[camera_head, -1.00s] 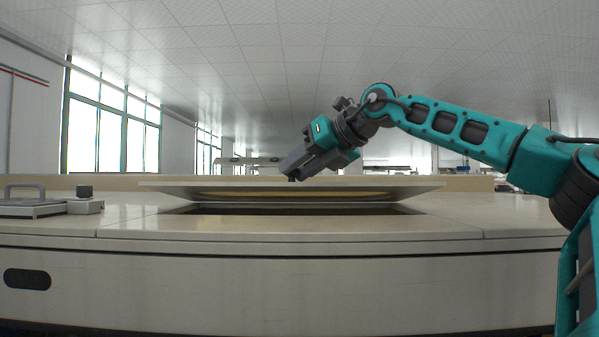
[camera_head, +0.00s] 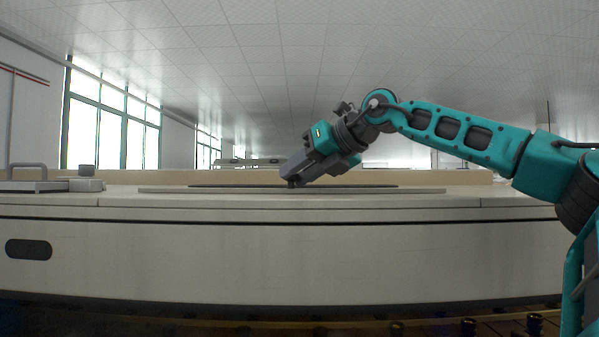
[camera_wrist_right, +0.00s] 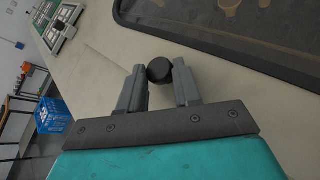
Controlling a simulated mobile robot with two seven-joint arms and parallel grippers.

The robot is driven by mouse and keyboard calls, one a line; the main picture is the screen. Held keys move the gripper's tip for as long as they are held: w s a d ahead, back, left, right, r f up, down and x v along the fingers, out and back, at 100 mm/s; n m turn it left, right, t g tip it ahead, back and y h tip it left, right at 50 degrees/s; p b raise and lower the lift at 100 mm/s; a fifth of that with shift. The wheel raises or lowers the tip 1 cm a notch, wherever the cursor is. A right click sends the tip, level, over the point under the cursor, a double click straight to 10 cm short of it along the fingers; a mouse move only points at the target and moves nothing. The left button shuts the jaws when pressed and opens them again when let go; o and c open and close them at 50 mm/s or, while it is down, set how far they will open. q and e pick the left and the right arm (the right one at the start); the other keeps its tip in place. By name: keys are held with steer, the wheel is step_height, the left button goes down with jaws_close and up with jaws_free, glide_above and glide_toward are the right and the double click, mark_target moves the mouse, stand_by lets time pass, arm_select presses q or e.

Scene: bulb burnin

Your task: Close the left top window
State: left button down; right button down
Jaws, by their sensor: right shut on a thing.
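The window is a pale flat panel (camera_head: 420,190) with a dark pane (camera_head: 220,186), in the middle of the machine's top in the head view. It lies flat, almost level with the top around it. My right gripper (camera_head: 292,183) reaches down to it from the right. In the right wrist view, the fingers of that gripper (camera_wrist_right: 159,72) are shut on a round black knob (camera_wrist_right: 159,69) on the pale panel. The dark-rimmed pane (camera_wrist_right: 250,35) lies just beyond the knob. My left gripper is in neither view.
A grey plate with a handle (camera_head: 30,185) and a small block with a dark knob (camera_head: 87,183) stand on the top at the left. In the right wrist view, a blue crate (camera_wrist_right: 53,115) is below at the left.

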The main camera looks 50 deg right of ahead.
steer(key=c, duration=0.8)
jaws_free()
steer(key=shift+w+a+f, duration=0.1)
steer(key=shift+a+f, duration=0.2)
steer(key=shift+f, duration=0.35)
steer(key=v, duration=0.9)
steer(key=r+p+v, duration=0.1)
steer(key=v, duration=0.3)
steer(key=shift+r, duration=0.2)
